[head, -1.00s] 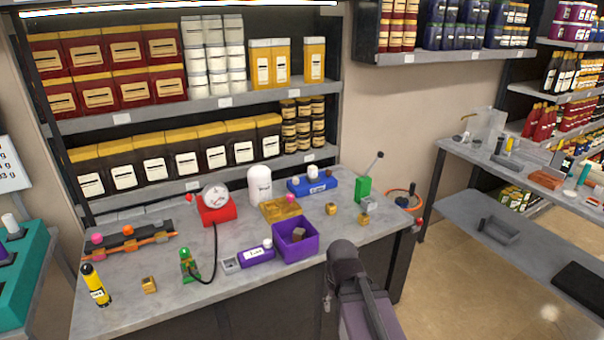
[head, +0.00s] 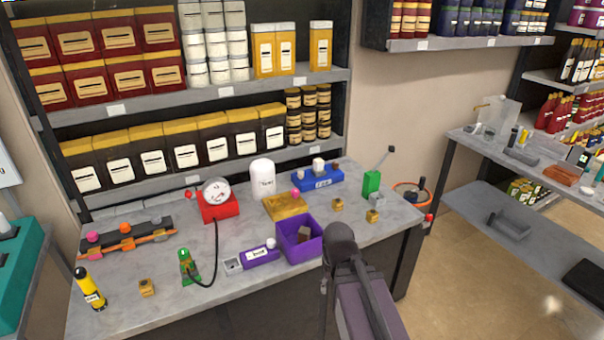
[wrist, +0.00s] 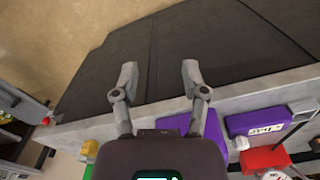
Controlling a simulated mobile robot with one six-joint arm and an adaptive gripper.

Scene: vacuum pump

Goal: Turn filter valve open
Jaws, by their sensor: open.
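I cannot read which part is the filter valve. A purple labelled block (head: 260,257) with a small white knob (head: 271,243) lies near the table's front edge; the block also shows in the wrist view (wrist: 258,121). A blue labelled block (head: 318,180) with pale knobs on top stands at the back of the table. My gripper (wrist: 158,75) is open and empty, its fingers apart over the dark front of the table in the wrist view. My arm (head: 345,255) rises at the front edge in the head view, and its fingertips are not clear there.
A purple bin (head: 283,240) holds a brown block. A red gauge unit (head: 218,208) has a black hose to a green part (head: 188,264).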

